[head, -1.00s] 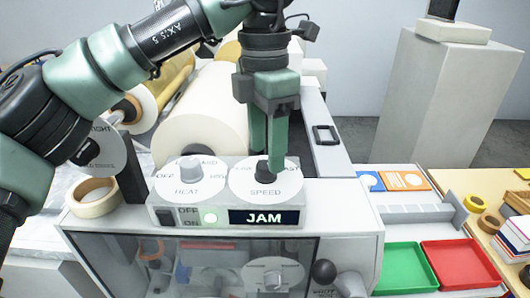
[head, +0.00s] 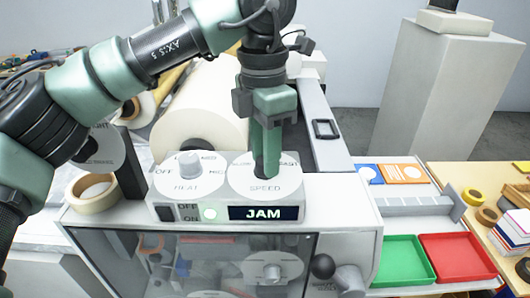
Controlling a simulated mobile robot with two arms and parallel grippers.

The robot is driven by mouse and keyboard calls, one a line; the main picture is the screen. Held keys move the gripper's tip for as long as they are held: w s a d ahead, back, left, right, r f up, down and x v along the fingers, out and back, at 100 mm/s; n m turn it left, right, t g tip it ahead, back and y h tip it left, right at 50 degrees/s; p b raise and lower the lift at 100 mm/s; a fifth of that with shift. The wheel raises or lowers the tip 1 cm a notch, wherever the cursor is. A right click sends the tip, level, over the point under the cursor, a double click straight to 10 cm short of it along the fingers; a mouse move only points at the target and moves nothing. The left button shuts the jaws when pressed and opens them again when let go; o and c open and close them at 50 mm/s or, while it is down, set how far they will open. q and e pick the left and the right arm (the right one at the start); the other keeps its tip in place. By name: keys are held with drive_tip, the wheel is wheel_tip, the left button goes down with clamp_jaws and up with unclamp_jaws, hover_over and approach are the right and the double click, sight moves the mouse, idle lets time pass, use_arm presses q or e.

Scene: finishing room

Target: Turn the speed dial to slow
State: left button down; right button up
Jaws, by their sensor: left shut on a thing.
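The speed dial is a white disc marked SPEED (head: 265,188) on top of the machine's control box, with SLOW at its upper left and FAST at its upper right. My left gripper (head: 266,170) points down over the disc's centre and is shut on the dark speed knob, which its fingers mostly hide. The heat dial (head: 188,168), with a grey knob, sits to the left of it. My right gripper is not in view.
A large white roll (head: 200,110) stands behind the control box. A tape roll (head: 94,194) lies at the left. A green tray (head: 403,262) and a red tray (head: 456,258) stand at the right. A dark ball handle (head: 323,266) sticks out at the machine's front right.

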use_arm(q)
drive_tip(key=shift+f+n+b, duration=0.1)
drive_tip(key=shift+n+b, duration=0.55)
drive_tip(key=shift+n, duration=0.05)
drive_tip(key=shift+n+b, duration=1)
drive_tip(key=shift+n, duration=0.2)
drive_tip(key=n+b, duration=0.2)
drive_tip(key=n, duration=0.1)
drive_tip(key=shift+n, duration=0.3)
drive_tip(key=n+b, duration=0.2)
drive_tip(key=n, duration=0.1)
drive_tip(key=shift+n, duration=0.3)
drive_tip(key=n+b, duration=0.3)
drive_tip(key=n, duration=0.3)
drive_tip(key=shift+a+t+b, duration=0.1)
drive_tip(key=shift+t+b, duration=0.2)
drive_tip(key=shift+b, duration=0.05)
drive_tip(key=n+b, duration=0.2)
drive_tip(key=n, duration=0.2)
drive_tip(key=shift+n, duration=0.3)
drive_tip(key=shift+s+n+b, duration=0.1)
drive_tip(key=shift+n+b, duration=0.25)
drive_tip(key=shift+n, duration=0.75)
